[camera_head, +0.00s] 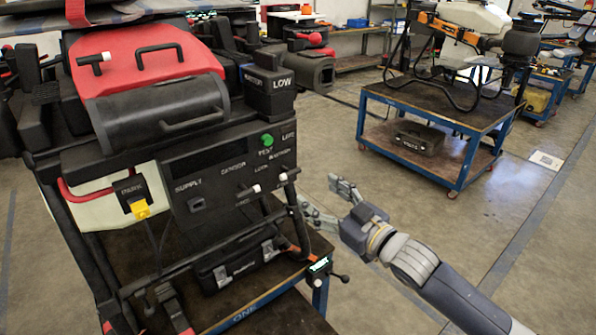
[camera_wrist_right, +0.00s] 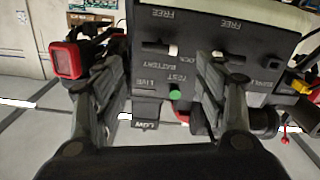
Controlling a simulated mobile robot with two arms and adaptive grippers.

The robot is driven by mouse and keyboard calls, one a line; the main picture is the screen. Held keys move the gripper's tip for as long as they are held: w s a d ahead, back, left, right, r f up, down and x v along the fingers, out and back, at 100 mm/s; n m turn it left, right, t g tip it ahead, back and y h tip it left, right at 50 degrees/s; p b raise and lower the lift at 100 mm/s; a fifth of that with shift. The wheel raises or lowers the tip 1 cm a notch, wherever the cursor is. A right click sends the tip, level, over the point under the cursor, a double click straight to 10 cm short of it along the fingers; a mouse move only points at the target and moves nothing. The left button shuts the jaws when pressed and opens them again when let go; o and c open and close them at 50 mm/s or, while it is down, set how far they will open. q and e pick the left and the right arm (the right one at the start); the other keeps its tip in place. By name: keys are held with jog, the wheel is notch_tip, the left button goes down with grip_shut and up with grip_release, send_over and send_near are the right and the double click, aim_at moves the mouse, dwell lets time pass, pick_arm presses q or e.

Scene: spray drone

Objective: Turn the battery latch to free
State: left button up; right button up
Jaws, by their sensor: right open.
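The battery latch (camera_head: 289,176) is a short dark bar with a white tip under the BATTERY label on the drone's black side panel (camera_head: 222,190). In the right wrist view, which is upside down, the battery latch (camera_wrist_right: 158,48) lies crosswise, its white tip towards the LOCK label. A similar sensor latch (camera_head: 246,192) sits to its left in the head view. My right gripper (camera_head: 325,201) is open and empty, right of the panel. In the wrist view its fingers stand on either side of the battery latch, apparently not touching it. My left gripper is not in view.
A green TEST button (camera_head: 267,141) is above the latches. A yellow-fronted PARK part (camera_head: 138,204) sits at the panel's left. The drone stands on a blue-framed cart (camera_head: 262,310). Another blue cart (camera_head: 440,108) stands at the back right, with open floor between.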

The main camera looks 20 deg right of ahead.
aim_at(292, 175)
jog(key=p+x, duration=0.2)
jog(key=x, duration=0.6)
jog(key=shift+w+a, duration=0.15)
jog(key=shift+w, duration=0.25)
jog(key=shift+x, duration=0.8)
jog(key=shift+f, duration=0.1)
jog(key=c, duration=1)
